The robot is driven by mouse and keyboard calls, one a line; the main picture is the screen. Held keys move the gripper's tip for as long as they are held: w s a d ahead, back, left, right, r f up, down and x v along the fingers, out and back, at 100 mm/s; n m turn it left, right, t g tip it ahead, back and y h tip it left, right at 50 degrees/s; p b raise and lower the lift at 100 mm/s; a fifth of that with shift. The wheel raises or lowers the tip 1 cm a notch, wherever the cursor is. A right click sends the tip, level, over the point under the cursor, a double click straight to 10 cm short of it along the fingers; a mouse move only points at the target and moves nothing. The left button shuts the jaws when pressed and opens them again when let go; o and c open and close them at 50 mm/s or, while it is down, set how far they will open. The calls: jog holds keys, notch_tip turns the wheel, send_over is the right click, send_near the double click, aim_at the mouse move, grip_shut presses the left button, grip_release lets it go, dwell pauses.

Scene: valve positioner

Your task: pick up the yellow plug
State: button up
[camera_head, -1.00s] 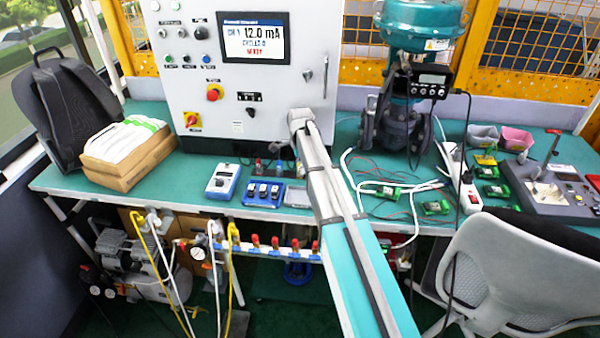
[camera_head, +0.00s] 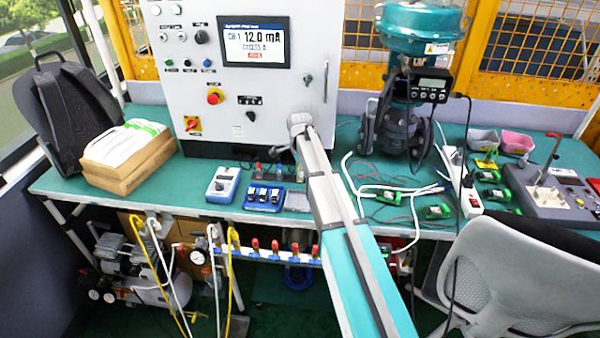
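My arm reaches from the bottom right up to the front of the white control cabinet. A small dark piece (camera_head: 281,149) shows left of the arm's end and may be part of my gripper. The fingers cannot be made out, and I cannot tell whether they hold anything. A small yellow object (camera_head: 487,161) lies at the right of the bench, in front of the grey bin. It is too small to tell if it is the yellow plug. No other clear yellow plug shows on the bench top.
The white control cabinet (camera_head: 240,100) stands behind the arm's end. A blue tray (camera_head: 262,206) of dark modules and a blue-white meter (camera_head: 223,184) lie left of the arm. The teal valve (camera_head: 410,110), loose cables and a grey chair (camera_head: 520,270) crowd the right.

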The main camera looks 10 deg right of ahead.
grip_shut()
jog(key=shift+r, duration=0.15)
notch_tip(320, 180, up, 2)
jog(key=shift+r+p, duration=0.1)
jog(key=shift+p, duration=1.1)
jog(key=s+d+r+p, duration=0.2)
jog(key=s+r+p, duration=0.8)
jog(key=s, duration=0.3)
jog(key=shift+s+r+p, duration=0.3)
jog(key=shift+s, duration=0.1)
jog(key=shift+s+d, duration=0.1)
jog(key=shift+d, duration=0.05)
